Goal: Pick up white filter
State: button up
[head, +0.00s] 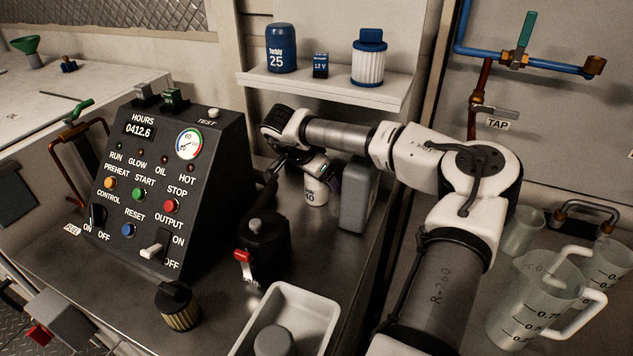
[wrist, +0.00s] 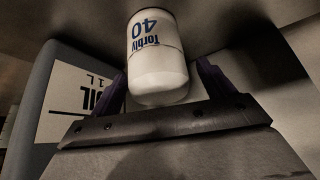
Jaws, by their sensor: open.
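The white filter (head: 315,192), a small white can with blue lettering and a dark band at its far end, stands on the metal counter below the shelf. In the wrist view the white filter (wrist: 158,62) reads "Torbly 40" upside down. My gripper (wrist: 161,75) is open, with one dark purple finger on each side of the filter's near end. A narrow gap shows at each finger, so I see no grip on it. In the head view my wrist and arm partly cover the filter and the fingers.
A grey oil jug (head: 355,200) stands close to the right of the filter; its label shows in the wrist view. The shelf (head: 330,88) above holds a blue can (head: 281,48), a small blue box (head: 320,65) and a blue-topped filter (head: 368,62). The control panel (head: 165,185) stands left.

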jog(key=shift+c, duration=0.3)
jog(key=c, duration=1.1)
jog(key=shift+r, duration=0.2)
jog(key=shift+c, duration=0.2)
